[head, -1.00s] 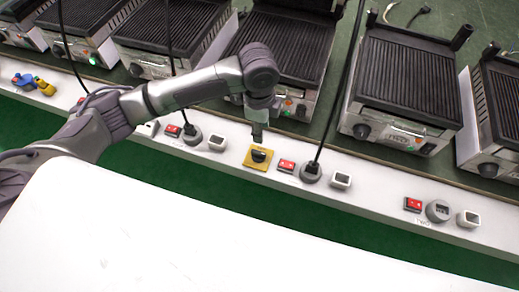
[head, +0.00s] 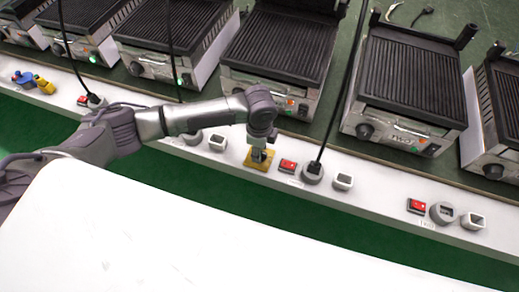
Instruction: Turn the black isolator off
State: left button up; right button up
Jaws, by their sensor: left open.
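The black isolator (head: 259,157) is a dark rotary knob on a square yellow plate (head: 254,165), set on the white strip at the middle of the head view. My left arm comes in from the left, and its gripper (head: 259,152) points down right over the knob. Its fingers are open and appear to be at or around the knob. The gripper hides most of the knob, so I cannot tell its position or whether the fingers touch it. My right gripper is not in view.
A red switch (head: 288,166), a grey socket with a black plug (head: 312,173) and a white-framed socket (head: 343,182) sit right of the isolator. Black contact grills (head: 281,50) stand behind the strip. A black cable (head: 340,90) rises from the plug. A white surface (head: 150,240) fills the front.

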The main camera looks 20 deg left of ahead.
pick_arm(q)
jog(key=shift+f, duration=0.15)
jog(key=shift+c, duration=0.4)
grip_shut()
